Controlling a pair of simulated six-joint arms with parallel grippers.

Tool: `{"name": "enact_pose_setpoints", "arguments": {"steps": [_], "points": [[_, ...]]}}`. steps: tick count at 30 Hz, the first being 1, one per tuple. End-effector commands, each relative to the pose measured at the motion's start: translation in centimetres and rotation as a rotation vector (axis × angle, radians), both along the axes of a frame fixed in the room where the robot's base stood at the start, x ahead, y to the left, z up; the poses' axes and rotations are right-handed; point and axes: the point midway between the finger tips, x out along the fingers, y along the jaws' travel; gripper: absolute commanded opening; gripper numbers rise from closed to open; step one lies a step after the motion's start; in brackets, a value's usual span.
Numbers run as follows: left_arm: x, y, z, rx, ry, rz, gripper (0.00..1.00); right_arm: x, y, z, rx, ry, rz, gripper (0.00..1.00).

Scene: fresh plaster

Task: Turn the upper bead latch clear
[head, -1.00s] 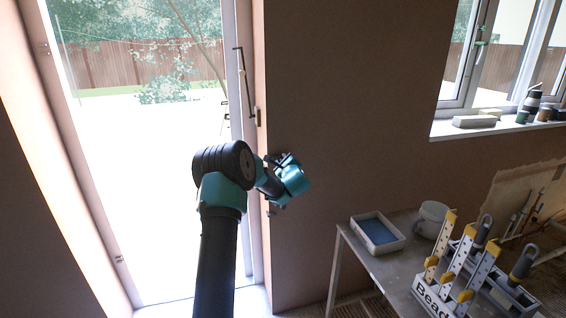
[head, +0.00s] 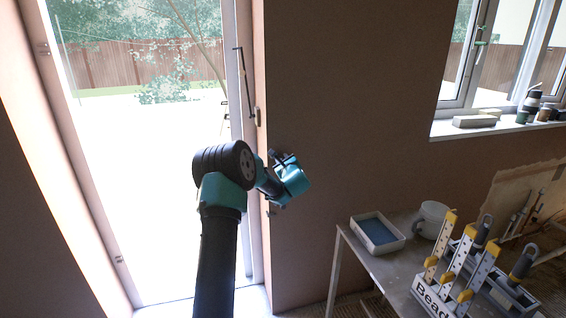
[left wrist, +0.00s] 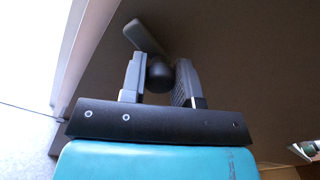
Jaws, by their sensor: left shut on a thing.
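My left gripper (head: 284,160) is at the wall edge just right of the glazed door, low beside the frame. In the left wrist view its two grey fingers (left wrist: 160,66) are closed on both sides of a round black knob. A grey flat lever, the bead latch (left wrist: 146,36), runs from the knob up and to the left, tilted. In the head view my own gripper hides the held latch. A small fitting (head: 258,116) shows higher on the same edge; I cannot tell what it is. My right gripper is not in view.
At right a table (head: 402,268) carries a tray (head: 378,234), a white mug (head: 433,220) and a rack marked "Bead" (head: 432,298) with yellow-tipped strips. The wall between gripper and table is clear.

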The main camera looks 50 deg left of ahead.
Motion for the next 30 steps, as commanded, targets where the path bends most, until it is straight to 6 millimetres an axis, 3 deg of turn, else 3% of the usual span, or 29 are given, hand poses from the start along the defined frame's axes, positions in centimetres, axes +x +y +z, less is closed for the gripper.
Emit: {"name": "enact_pose_setpoints", "arguments": {"steps": [30], "points": [[0.26, -0.15, 0.00, 0.432, 0.854, 0.000, 0.05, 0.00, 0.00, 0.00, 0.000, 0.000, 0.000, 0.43]]}}
